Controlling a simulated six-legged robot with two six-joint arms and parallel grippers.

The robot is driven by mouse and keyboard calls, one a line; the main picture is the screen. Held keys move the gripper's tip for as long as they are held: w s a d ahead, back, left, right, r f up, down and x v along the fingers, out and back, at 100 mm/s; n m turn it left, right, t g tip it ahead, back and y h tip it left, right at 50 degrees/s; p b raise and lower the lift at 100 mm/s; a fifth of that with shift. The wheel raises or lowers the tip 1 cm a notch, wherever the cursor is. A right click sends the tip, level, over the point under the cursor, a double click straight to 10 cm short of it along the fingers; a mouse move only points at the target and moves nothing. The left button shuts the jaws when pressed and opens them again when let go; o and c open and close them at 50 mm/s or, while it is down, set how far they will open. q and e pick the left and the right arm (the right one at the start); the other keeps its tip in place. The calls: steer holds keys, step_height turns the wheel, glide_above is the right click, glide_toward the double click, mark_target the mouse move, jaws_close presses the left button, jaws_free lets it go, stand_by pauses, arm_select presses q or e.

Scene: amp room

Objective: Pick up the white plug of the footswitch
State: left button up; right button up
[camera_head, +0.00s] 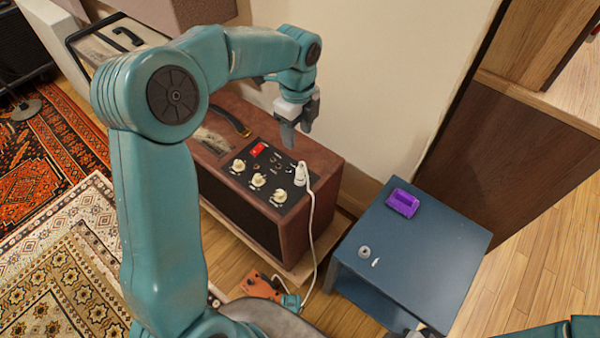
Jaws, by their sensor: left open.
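The white plug (301,174) stands upright at the right end of the dark control panel on top of the brown amplifier (322,163). Its white cable (312,225) runs down the amplifier's side toward an orange pedal-like box (259,285) on the floor, which looks like the footswitch. My left gripper (298,127) is open and empty, with its fingers pointing down. It appears above and behind the plug, apart from it.
Cream knobs (258,181) and a red switch (257,149) sit on the panel left of the plug. A blue cabinet (440,245) bearing a purple object (402,203) stands to the right. The wall is close behind the amplifier. Wooden floor (540,255) shows at right.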

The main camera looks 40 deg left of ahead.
mark_target(300, 167)
arm_select(q)
step_height(300, 167, down, 10)
steer(key=shift+d+r+b, duration=0.1)
steer(key=shift+r+b, duration=0.1)
steer(key=shift+b, duration=1.05)
steer(key=f+b, duration=0.1)
steer(key=f, duration=0.1)
steer(key=f+b, duration=0.1)
steer(key=f, duration=0.2)
steer(key=shift+w+d+f, duration=0.1)
steer(key=shift+w+d, duration=0.05)
steer(key=shift+w, duration=0.05)
jaws_close()
